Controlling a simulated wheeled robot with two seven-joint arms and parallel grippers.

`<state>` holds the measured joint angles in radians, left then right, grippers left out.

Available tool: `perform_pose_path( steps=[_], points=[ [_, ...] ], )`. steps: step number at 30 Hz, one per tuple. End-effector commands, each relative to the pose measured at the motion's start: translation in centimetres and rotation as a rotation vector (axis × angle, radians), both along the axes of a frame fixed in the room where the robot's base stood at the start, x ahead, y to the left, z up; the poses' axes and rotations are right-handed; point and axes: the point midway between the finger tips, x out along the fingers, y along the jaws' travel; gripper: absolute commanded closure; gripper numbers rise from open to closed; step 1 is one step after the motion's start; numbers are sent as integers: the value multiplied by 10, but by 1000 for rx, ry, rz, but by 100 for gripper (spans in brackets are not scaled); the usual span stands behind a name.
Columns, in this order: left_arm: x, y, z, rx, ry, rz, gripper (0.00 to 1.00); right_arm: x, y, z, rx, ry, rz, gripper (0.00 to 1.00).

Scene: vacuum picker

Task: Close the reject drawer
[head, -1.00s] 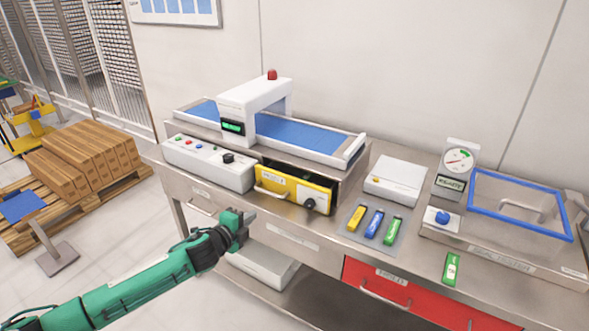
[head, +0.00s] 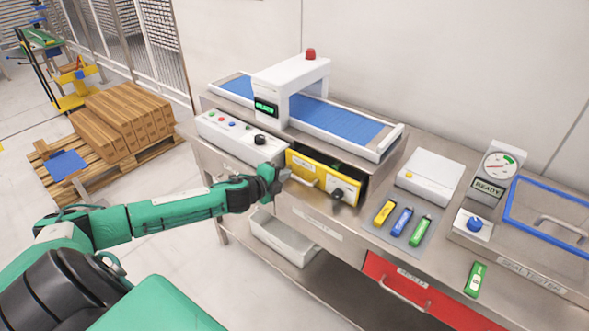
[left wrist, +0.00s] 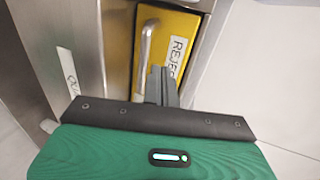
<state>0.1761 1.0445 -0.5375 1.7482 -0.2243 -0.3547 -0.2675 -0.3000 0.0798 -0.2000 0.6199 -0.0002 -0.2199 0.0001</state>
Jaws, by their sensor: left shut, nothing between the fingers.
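The reject drawer (head: 313,171) has a yellow front and sits under the conveyor unit on the bench. It stands partly open, with a dark gap showing behind its front. Its pale bar handle (head: 304,180) is on the left part of the front and a black knob is on the right. My left gripper (head: 282,178) is shut and empty at the left end of the drawer front, by the handle. In the left wrist view the fingers (left wrist: 162,84) point at the yellow front (left wrist: 180,22), right of the handle (left wrist: 146,55). I cannot tell whether they touch it.
A white control box (head: 240,137) stands just left of the drawer. Several coloured sticks lie on a grey mat (head: 378,229) to its right. A red drawer (head: 420,296) is lower right, and a gauge unit (head: 497,170) stands further right.

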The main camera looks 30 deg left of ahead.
Motion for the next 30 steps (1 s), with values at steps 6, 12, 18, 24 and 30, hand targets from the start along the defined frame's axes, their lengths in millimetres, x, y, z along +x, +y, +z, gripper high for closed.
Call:
perform_pose_path(
  steps=[6, 12, 18, 24, 30],
  points=[
    [29, -3, -6, -1, -2, 0, 100, 0, 0, 10, 0, 0, 0, 64],
    [45, -3, -13, 0, -1, 1, 100, 0, 1, 13, 1, 0, 0, 64],
    [50, -4, -16, 1, 1, 0, 100, 0, 1, 14, 1, 0, -1, 64],
    [50, -4, -16, 1, 0, 0, 100, 0, 1, 14, 1, 0, -1, 64],
    [59, -4, -14, -1, -2, 1, 100, 0, 1, 16, 1, 0, -1, 64]
  ],
)
